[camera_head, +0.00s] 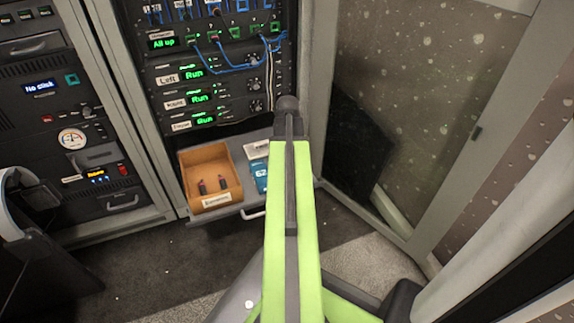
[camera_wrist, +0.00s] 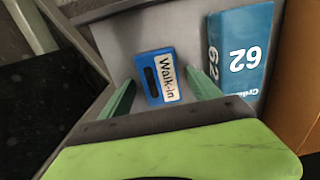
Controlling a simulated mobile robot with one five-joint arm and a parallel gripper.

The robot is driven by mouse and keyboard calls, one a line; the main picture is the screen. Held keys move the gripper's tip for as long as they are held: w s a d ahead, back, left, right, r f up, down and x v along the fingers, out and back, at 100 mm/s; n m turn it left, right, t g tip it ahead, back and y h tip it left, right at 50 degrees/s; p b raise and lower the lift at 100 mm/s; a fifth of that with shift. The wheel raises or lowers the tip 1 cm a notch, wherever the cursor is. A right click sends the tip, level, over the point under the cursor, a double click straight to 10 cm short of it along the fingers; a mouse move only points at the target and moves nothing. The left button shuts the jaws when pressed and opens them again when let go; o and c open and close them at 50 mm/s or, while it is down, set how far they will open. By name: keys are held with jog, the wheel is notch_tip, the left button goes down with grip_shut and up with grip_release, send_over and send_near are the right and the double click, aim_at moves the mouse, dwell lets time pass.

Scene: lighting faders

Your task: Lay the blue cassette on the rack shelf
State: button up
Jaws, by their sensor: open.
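The blue cassette (camera_wrist: 152,77), with a white "Walk-in" label, lies flat on a grey surface (camera_wrist: 120,38) in the wrist view. My gripper (camera_wrist: 163,78) is open, with one teal finger to the left of the cassette and one to the right. Gaps show on both sides, so the fingers do not appear to grip it; their height above the surface is hard to tell. In the head view my green arm reaches over the pulled-out grey rack shelf (camera_head: 251,203) and hides the cassette and fingers.
A blue booklet marked 62 (camera_wrist: 240,48) lies right of the cassette, beside a wooden box wall (camera_wrist: 297,75). In the head view the open wooden box (camera_head: 206,154) holds small dark and red items. Rack units with blue cables (camera_head: 235,70) stand above; a glass door (camera_head: 400,110) is at right.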

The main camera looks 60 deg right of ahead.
notch_tip(320, 180, up, 12)
jog(key=p, duration=1.1)
jog(key=shift+p, duration=0.4)
jog(key=w+a+n, duration=0.2)
jog(key=w+a, duration=0.6)
jog(key=a, duration=0.3)
jog(key=w+a+n, duration=0.2)
jog(key=w+a, duration=0.7)
jog(key=a, duration=0.2)
jog(key=w+a+n, duration=0.1)
jog(key=w+a, duration=0.1)
jog(key=a, duration=1.2)
jog(key=w+a+n, duration=0.2)
jog(key=a, duration=1.2)
